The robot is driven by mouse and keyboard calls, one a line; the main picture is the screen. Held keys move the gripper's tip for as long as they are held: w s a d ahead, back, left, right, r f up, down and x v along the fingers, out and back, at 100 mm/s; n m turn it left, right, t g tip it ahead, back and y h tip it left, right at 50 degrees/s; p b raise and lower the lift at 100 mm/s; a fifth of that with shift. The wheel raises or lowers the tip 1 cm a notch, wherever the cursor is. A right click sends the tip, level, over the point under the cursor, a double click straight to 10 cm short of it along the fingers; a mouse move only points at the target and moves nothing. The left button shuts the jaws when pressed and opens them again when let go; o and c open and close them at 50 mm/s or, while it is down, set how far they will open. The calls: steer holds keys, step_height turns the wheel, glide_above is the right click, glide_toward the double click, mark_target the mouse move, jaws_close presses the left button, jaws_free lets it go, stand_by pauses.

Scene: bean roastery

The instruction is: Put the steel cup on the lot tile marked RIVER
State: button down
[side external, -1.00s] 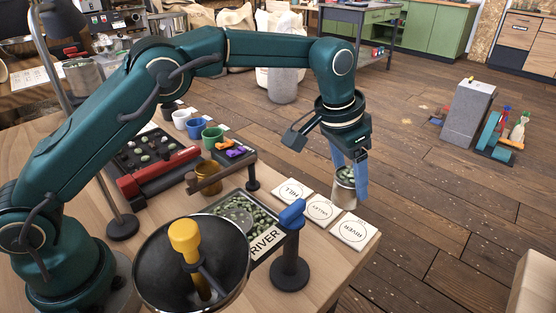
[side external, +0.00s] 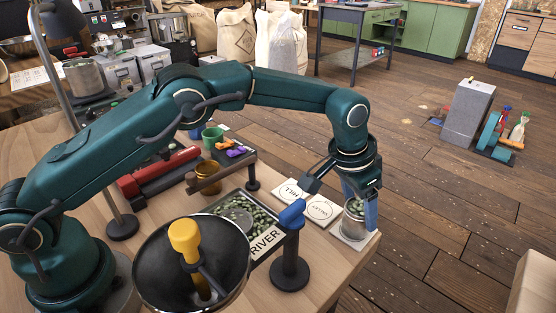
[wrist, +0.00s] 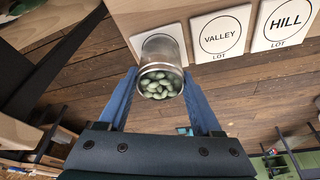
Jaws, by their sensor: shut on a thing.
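The steel cup (side external: 353,228), filled with pale green beans, is between the blue fingers of my gripper (side external: 359,206) at the front right corner of the table. My gripper is shut on it, and the cup looks upright. The RIVER lot tile (side external: 358,245) lies under the cup, its word now hidden; whether the cup's base touches it I cannot tell. In the wrist view the cup (wrist: 160,62) stands between the fingertips (wrist: 160,82), with the white tile (wrist: 136,46) showing behind it.
The VALLEY tile (side external: 320,210) and HILL tile (side external: 291,190) lie beside the RIVER tile. A bean tray labelled RIVER (side external: 265,243), a blue-topped post (side external: 290,270) and a dark round pan (side external: 150,265) stand to the left. The table edge is close by the cup.

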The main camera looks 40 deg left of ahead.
steer(key=shift+c, duration=0.3)
jaws_free()
steer(key=shift+f, duration=0.1)
steer(key=s+a+r+n, duration=0.1)
steer(key=s+a+r, duration=0.2)
steer(key=r, duration=0.5)
steer(key=s+a+r, duration=0.3)
steer(key=r, duration=0.5)
steer(key=s+a+f+n, duration=0.1)
steer(key=s+a, duration=0.2)
steer(key=s, duration=0.3)
steer(key=s+a+f+n+t, duration=0.1)
steer(key=s+a, duration=0.3)
steer(key=s, duration=0.3)
steer(key=s+a+f+n+t+y, duration=0.1)
steer(key=s+a, duration=0.2)
steer(key=s, duration=0.3)
steer(key=shift+s+a+f+n, duration=0.2)
steer(key=shift+a+f+n, duration=0.1)
steer(key=shift+f, duration=0.1)
